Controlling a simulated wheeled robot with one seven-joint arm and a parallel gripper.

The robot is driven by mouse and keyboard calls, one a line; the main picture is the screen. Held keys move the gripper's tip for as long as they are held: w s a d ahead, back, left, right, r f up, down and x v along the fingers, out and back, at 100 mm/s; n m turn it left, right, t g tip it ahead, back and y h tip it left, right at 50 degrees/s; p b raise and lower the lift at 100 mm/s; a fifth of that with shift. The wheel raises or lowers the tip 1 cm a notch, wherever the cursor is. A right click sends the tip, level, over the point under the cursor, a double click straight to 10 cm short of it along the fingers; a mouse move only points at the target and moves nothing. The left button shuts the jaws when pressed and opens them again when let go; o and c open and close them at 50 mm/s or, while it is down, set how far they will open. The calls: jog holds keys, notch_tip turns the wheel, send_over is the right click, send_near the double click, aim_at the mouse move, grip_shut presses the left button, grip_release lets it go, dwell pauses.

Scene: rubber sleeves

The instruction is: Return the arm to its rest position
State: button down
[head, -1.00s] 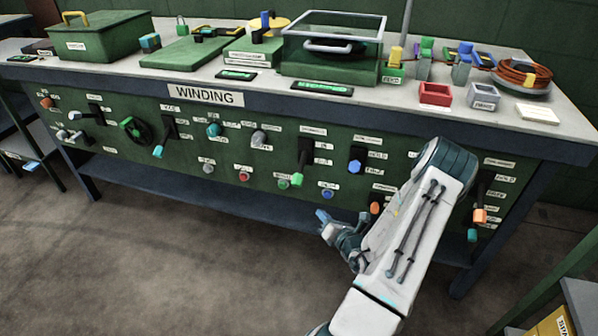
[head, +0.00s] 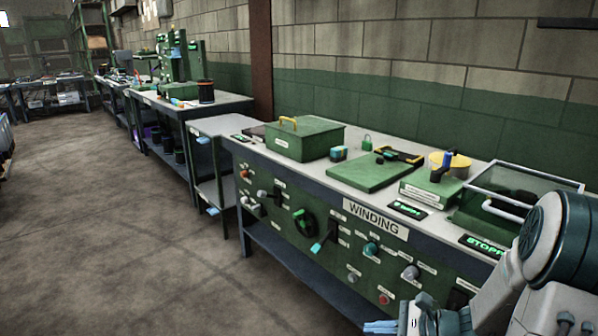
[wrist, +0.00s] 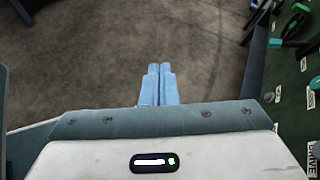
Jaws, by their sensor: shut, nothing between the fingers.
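My gripper (wrist: 158,84) shows in the wrist view with its two blue fingers pressed together and nothing between them. It points over bare floor, with the green panel of the winding bench (wrist: 292,90) to its right. In the head view my gripper (head: 382,327) is at the bottom edge, partly cut off, in front of the winding bench. My arm fills the lower right corner and hides part of the bench front.
A low side table (head: 222,126) and more benches stand beyond. The floor (head: 110,220) at left is open.

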jog(key=s+a+r+n+g+h+p, duration=0.5)
jog(key=s+r+n+p, duration=0.2)
jog(key=s+r+n, duration=0.5)
notch_tip(320, 180, up, 13)
jog(key=s+d+n+t+h+p, duration=0.2)
jog(key=n+h+p, duration=0.4)
jog(key=n, duration=0.2)
jog(key=shift+s+d+r, duration=0.15)
jog(key=shift+s+d, duration=0.2)
jog(key=shift+d, duration=0.05)
dwell(0.5)
